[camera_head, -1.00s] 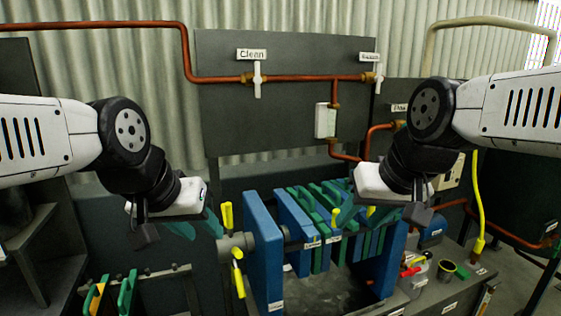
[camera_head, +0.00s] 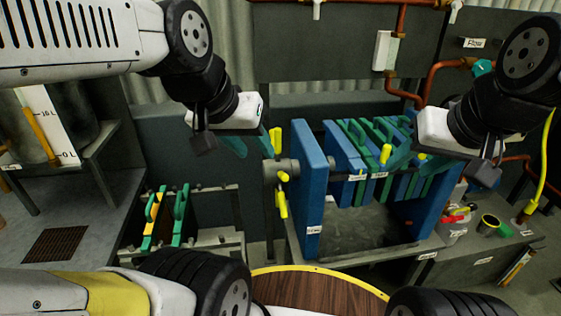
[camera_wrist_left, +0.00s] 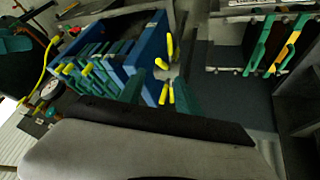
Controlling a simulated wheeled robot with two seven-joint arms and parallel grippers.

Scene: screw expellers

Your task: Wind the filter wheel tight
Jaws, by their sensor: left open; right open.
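The filter wheel (camera_head: 280,172) is a grey hub with yellow handles at the left end of the blue filter press (camera_head: 310,190). Its handles also show in the left wrist view (camera_wrist_left: 169,46). My left gripper (camera_head: 252,146) is open and empty, its teal fingers just left of and behind the upper handle. In the left wrist view the fingers (camera_wrist_left: 161,92) spread on both sides of the lower yellow handles; I cannot tell whether they touch. My right gripper (camera_head: 402,152) is open above the press's green and blue plates (camera_head: 360,165), near a yellow handle.
A rack with green and yellow plates (camera_head: 165,215) stands left of the press. A bench with a red-handled item (camera_head: 457,215) and a dark cup (camera_head: 489,222) is at the right. A round wooden top (camera_head: 315,292) is at the front. Copper pipes (camera_head: 390,55) run behind.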

